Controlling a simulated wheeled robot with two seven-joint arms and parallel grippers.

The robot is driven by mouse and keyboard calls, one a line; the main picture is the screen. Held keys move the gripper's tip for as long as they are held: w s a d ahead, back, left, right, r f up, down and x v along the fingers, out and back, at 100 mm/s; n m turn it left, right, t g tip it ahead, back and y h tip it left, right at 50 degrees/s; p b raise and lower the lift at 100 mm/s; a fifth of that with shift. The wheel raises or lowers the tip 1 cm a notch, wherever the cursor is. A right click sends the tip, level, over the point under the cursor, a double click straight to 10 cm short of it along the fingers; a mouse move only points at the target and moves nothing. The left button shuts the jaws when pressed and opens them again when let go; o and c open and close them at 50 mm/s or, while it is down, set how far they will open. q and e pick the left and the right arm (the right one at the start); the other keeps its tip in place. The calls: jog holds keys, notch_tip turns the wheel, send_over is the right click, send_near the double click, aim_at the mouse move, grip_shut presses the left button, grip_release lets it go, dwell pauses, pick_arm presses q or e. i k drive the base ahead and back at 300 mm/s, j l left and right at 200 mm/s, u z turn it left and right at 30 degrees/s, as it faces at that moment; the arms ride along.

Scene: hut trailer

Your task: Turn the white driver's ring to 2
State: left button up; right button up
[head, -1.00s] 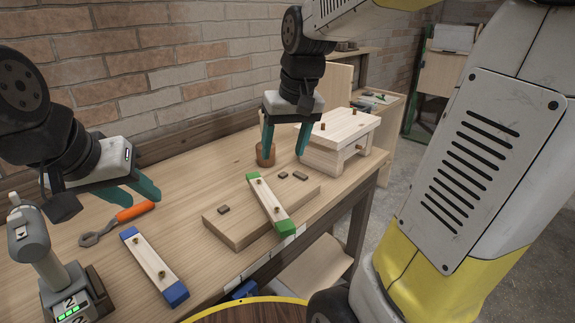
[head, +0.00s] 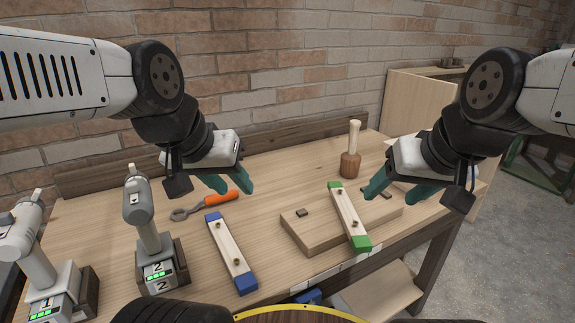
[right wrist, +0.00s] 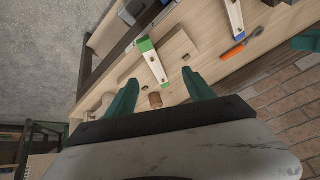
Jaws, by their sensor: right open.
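Two drivers stand in dark holders at the left of the bench in the head view. The paler, white-looking driver (head: 32,256) is at the far left edge, with a "1"-like mark and a green-lit base. The greyer driver (head: 146,222) stands right of it, with "2" marks. The ring's setting on the white one is too small to read surely. My left gripper (head: 231,184) is open and empty, above the bench behind the orange-handled wrench. My right gripper (head: 396,190) is open and empty, right of the mallet; its fingers also show in the right wrist view (right wrist: 160,92).
An orange-handled wrench (head: 214,203) and a blue-ended strip (head: 231,252) lie beside the grey driver. A green-ended strip (head: 348,215) lies across a wooden board (head: 305,230). A wooden mallet (head: 350,160) stands upright behind it. A brick wall (head: 290,75) backs the bench.

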aim_at(35, 199)
jog(key=u, duration=2.05)
jog(key=k, duration=0.5)
jog(key=i, duration=0.5)
